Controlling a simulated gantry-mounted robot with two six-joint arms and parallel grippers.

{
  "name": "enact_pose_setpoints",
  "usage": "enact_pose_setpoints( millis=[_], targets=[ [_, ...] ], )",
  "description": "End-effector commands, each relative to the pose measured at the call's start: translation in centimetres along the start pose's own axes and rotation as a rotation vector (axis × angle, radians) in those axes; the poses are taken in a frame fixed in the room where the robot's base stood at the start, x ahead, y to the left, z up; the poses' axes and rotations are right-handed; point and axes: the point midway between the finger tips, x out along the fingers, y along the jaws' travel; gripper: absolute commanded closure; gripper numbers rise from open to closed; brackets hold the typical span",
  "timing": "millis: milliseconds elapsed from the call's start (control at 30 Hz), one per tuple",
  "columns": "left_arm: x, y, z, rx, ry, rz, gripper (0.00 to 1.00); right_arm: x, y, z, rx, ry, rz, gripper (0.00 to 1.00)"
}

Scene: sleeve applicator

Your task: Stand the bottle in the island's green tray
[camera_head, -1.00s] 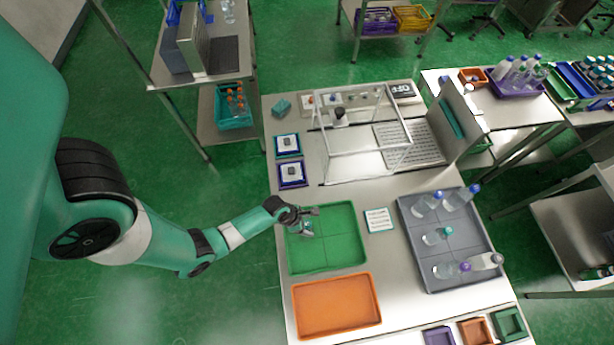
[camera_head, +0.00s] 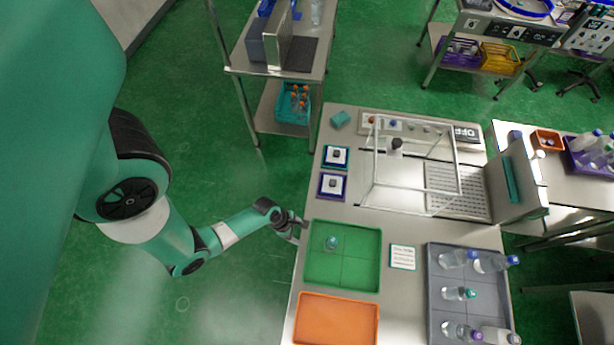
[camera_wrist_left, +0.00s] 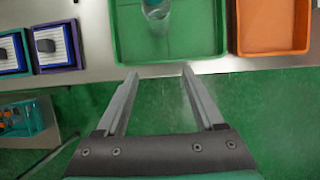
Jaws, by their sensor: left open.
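The green tray (camera_head: 343,281) lies on the island, and a clear bottle with a teal cap (camera_head: 333,243) is in its upper left part. The bottle appears upright, seen from above. In the left wrist view the bottle (camera_wrist_left: 156,12) is inside the green tray (camera_wrist_left: 190,40), partly cut off by the top edge. My left gripper (camera_head: 303,225) is just left of the tray, apart from the bottle. In the left wrist view its fingers (camera_wrist_left: 158,75) are spread with nothing between them. My right gripper is not in view.
An orange tray (camera_head: 337,322) lies just below the green one. A grey tray (camera_head: 437,305) with several bottles is at the right, past a small card (camera_head: 403,257). A clear-framed enclosure (camera_head: 409,184) stands farther back. The floor left of the island is clear.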

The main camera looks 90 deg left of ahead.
Motion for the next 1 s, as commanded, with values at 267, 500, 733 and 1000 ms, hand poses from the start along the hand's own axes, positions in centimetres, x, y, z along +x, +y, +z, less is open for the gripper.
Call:
enact_pose_setpoints(
  millis=[267,500,733,1000],
  targets=[
    [-0.2,-0.3,-0.4,0.019,-0.002,-0.008,0.3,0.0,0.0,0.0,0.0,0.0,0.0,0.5],
    [-0.2,-0.2,-0.4,0.02,-0.002,-0.007,0.3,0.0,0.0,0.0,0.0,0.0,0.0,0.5],
    [-2.3,6.3,7.9,0.338,-0.099,0.143,0.3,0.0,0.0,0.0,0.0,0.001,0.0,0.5],
    [-16.8,15.1,34.0,1.22,-0.28,0.711,0.3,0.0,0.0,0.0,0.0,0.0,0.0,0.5]
  ],
)
